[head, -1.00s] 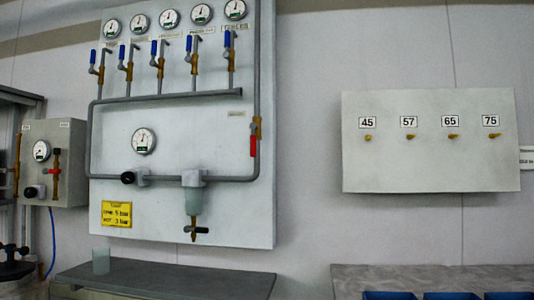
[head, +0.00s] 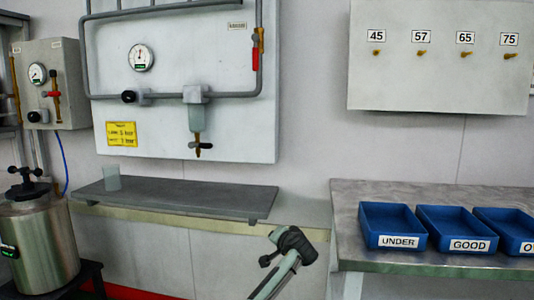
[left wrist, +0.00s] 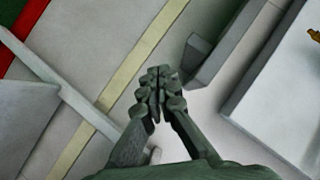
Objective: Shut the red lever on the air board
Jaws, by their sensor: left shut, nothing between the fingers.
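The air board (head: 230,140) hangs on the wall in the head view, its top cut off. Its red lever (head: 256,59) hangs straight down, along the vertical pipe at the board's right edge, below a brass valve body. My left gripper (head: 292,243) is low in front of the wall, below and right of the board, well apart from the lever. In the left wrist view my left gripper (left wrist: 155,82) has its fingers together with nothing between them. The lever is not recognisable in that view. My right gripper is not in view.
A grey shelf (head: 180,195) with a clear cup (head: 112,178) sits below the board. A small panel (head: 55,70) at left has another red lever (head: 52,94). A steel pot (head: 38,245) stands lower left. Blue trays (head: 392,246) lie on the right bench (head: 350,205).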

